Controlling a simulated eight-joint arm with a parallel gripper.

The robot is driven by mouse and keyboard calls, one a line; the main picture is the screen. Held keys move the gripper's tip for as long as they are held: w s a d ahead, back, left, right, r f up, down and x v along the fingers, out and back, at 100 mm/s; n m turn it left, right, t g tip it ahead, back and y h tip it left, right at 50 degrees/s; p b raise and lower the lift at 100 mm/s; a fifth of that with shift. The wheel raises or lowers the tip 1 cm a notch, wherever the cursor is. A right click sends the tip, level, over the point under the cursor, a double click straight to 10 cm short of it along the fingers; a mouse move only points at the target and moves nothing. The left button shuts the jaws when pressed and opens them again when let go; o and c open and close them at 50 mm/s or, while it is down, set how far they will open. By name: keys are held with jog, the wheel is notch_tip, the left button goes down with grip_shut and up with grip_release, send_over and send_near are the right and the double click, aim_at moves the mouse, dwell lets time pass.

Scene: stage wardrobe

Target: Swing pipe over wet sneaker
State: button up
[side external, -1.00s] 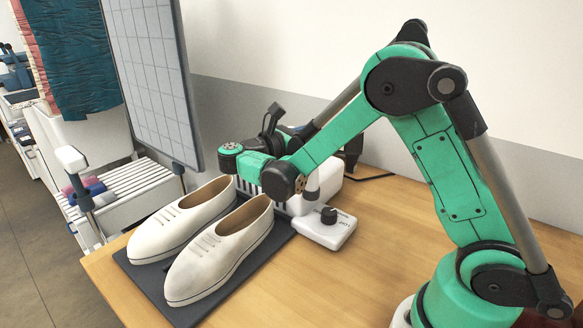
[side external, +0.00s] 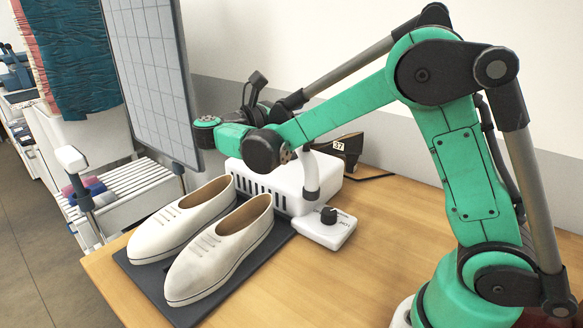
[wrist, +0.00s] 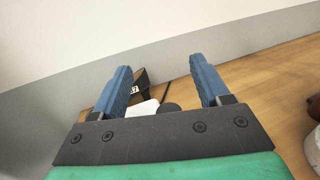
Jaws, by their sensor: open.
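Two white sneakers lie side by side on a dark mat (side external: 185,312): a left one (side external: 170,230) and a nearer right one (side external: 222,250), slightly greyer. I cannot tell for certain which is wet. A white vented dryer box (side external: 235,178) stands behind them. Its white pipe (side external: 311,178) rises at the box's right end; its upper part is hidden behind my arm. My gripper (wrist: 160,66) is open and empty, its blue fingers apart in the wrist view. In the side view its fingers are hidden behind my wrist, above the dryer.
A gridded panel (side external: 155,75) rises at left.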

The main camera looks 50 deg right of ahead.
jog(key=shift+r, duration=0.95)
jog(key=shift+d, duration=0.3)
jog(key=c, duration=0.5)
jog(key=d+y, duration=0.2)
jog(key=s+d+f+y, duration=0.1)
jog(key=d+y, duration=0.1)
jog(key=s+d+y, duration=0.1)
jog(key=d+y, duration=0.1)
jog(key=d, duration=0.1)
jog(key=shift+s+f+g, duration=0.25)
jog(key=shift+f+g, duration=0.1)
jog(key=shift+g, duration=0.05)
grip_shut()
jog(key=s+r+m+t+y, duration=0.65)
jog(key=t+y, duration=0.25)
jog(key=y, duration=0.5)
jog(key=w+a+f, duration=0.4)
jog(key=w+f, duration=0.2)
jog(key=f, duration=0.4)
